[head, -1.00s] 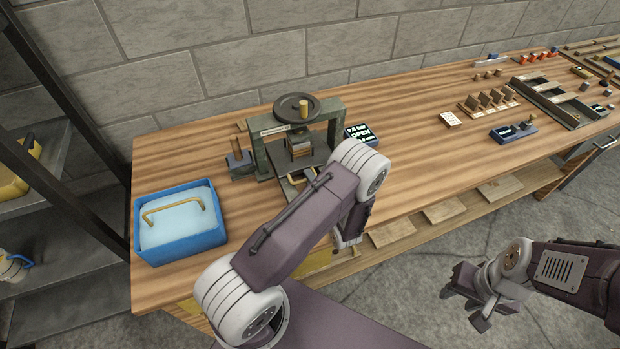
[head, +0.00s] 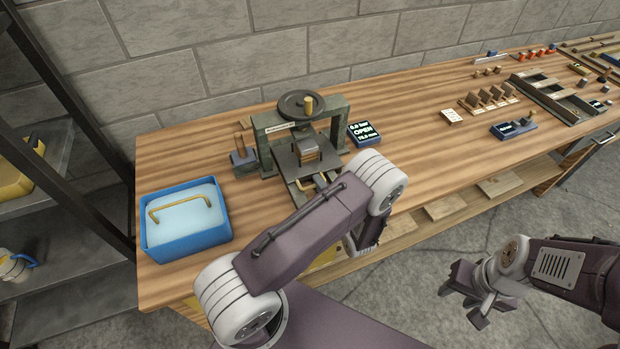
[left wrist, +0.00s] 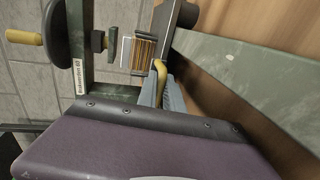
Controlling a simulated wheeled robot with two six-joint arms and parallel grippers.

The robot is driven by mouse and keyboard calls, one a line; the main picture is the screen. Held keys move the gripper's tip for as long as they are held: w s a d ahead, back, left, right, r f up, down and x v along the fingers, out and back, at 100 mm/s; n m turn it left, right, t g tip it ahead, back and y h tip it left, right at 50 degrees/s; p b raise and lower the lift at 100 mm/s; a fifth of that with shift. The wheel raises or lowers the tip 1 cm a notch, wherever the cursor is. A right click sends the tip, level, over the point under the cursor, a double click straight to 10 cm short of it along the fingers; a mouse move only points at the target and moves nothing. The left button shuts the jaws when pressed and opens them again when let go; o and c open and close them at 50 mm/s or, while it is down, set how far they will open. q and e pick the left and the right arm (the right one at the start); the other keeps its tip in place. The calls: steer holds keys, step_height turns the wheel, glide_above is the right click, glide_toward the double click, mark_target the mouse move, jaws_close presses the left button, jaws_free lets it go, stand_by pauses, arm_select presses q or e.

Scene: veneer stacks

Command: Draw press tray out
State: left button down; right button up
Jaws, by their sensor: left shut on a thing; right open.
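The press (head: 262,135) is a dark green frame with a black handwheel (head: 302,105) on top. It stands on the bench at the left of centre in the head view. Its dark tray (head: 287,160) sticks out of the front and bears a small stack of brown veneers (head: 309,147). The stack also shows in the left wrist view (left wrist: 145,55). My left gripper (left wrist: 162,84) is shut on the tray's yellow handle (left wrist: 159,69). My forearm hides part of this grip in the head view. My right gripper (head: 474,296) is open and empty, off the bench's front.
A small display (head: 363,134) reading OPEN stands right of the press. Blocks, a card and racks (head: 545,97) lie further right. The bench middle is clear.

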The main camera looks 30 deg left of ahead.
arm_select(q)
steer(key=v, duration=0.2)
steer(key=f+v, duration=0.1)
steer(key=v, duration=0.1)
steer(key=shift+s+d+r, duration=0.15)
steer(key=shift+s+d, duration=0.05)
steer(key=shift+d, duration=0.05)
steer(key=v, duration=0.3)
steer(key=f+v, duration=0.1)
steer(key=v, duration=0.3)
steer(key=f+p+v, duration=0.1)
steer(key=v, duration=0.3)
steer(key=shift+s+d+f, duration=0.2)
steer(key=shift+d+f, duration=0.05)
steer(key=shift+d, duration=0.05)
steer(key=shift+s+d+f, duration=0.1)
arm_select(e)
steer(key=shift+s+a+r, duration=0.3)
steer(key=shift+a+r, duration=0.1)
steer(key=shift+r, duration=0.15)
arm_select(q)
steer(key=c, duration=1.5)
jaws_free()
steer(key=shift+c, duration=0.2)
steer(key=shift+o, duration=0.3)
steer(key=shift+s+d, duration=0.15)
steer(key=shift+d, duration=0.05)
arm_select(e)
steer(key=shift+s+d, duration=0.15)
steer(key=shift+d, duration=0.05)
